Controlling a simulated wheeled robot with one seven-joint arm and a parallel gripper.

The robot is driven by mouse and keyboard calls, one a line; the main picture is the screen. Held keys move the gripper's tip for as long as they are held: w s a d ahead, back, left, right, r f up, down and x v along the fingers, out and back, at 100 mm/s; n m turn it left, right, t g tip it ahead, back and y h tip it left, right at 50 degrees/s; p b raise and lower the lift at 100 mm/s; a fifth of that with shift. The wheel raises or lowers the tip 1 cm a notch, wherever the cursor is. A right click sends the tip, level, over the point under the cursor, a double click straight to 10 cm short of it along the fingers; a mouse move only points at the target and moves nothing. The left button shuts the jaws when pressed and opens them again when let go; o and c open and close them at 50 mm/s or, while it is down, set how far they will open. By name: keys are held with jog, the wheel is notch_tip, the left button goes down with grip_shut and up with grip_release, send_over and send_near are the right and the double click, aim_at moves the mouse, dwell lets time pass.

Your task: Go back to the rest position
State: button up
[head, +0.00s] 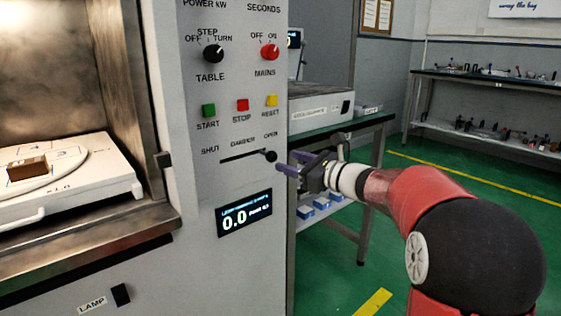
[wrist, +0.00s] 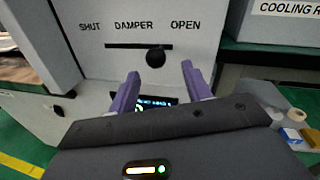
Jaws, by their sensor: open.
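My gripper (head: 289,163) is open, its purple fingers facing the microwave generator's grey control panel (head: 215,175). In the wrist view the fingers (wrist: 160,85) are spread apart with nothing between them. The black damper knob (head: 270,156) is at the right, OPEN end of its slot in the head view, close to the fingertips. In the wrist view the knob (wrist: 155,57) shows just beyond and between the fingers. I cannot tell whether a finger touches it. My red arm (head: 400,190) reaches in from the right.
The open chamber at left holds a white turntable unit (head: 95,185) with a brown block (head: 27,167) on it. A display (head: 244,213) reads 0.0. A bench (head: 345,130) with a grey box stands behind my gripper. Green floor (head: 475,180) is clear at right.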

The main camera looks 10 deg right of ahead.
jog(key=shift+s+d, duration=0.45)
jog(key=shift+s, duration=0.05)
jog(key=s+a+f+n+g+h, duration=0.25)
jog(key=s+n, duration=0.35)
jog(key=s, duration=0.4)
jog(key=s+a+f+n+g+h, duration=0.2)
jog(key=s+a+f+n+g, duration=0.3)
jog(key=s, duration=0.4)
jog(key=s+d+f+n+h, duration=0.4)
jog(key=s+d+n, duration=0.1)
jog(key=s+n, duration=0.2)
jog(key=s+d+f+n+h, duration=0.4)
jog(key=s+d+n, duration=0.2)
jog(key=s, duration=0.4)
jog(key=shift+d+n, duration=0.15)
jog(key=shift+n, duration=0.25)
